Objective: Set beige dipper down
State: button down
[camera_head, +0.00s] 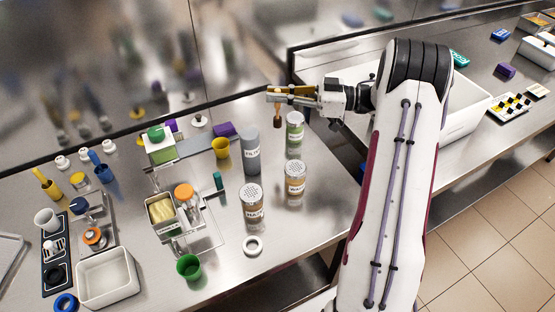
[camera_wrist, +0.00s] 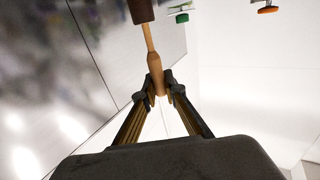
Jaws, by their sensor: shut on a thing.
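My gripper (camera_head: 272,94) is at the back of the steel counter, level above the surface, with its fingers pointing left. It is shut on the beige dipper (camera_head: 277,112), which hangs down from the fingertips with its dark brown end lowest. In the wrist view the fingertips (camera_wrist: 160,84) pinch the thick part of the beige handle of the dipper (camera_wrist: 152,45), and the brown end is at the top edge. The dipper appears clear of the counter, though the exact gap is hard to tell.
Close below stand a grey cylinder (camera_head: 250,152), a green-labelled shaker (camera_head: 294,133) and another shaker (camera_head: 294,183).

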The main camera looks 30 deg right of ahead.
aim_at(278, 126)
jog(key=shift+f, duration=2)
jog(key=shift+f, duration=3.15)
jog(key=shift+f, duration=0.1)
jog(key=shift+f, duration=1.75)
jog(key=shift+f, duration=0.15)
jog(key=c, duration=2.1)
grip_release()
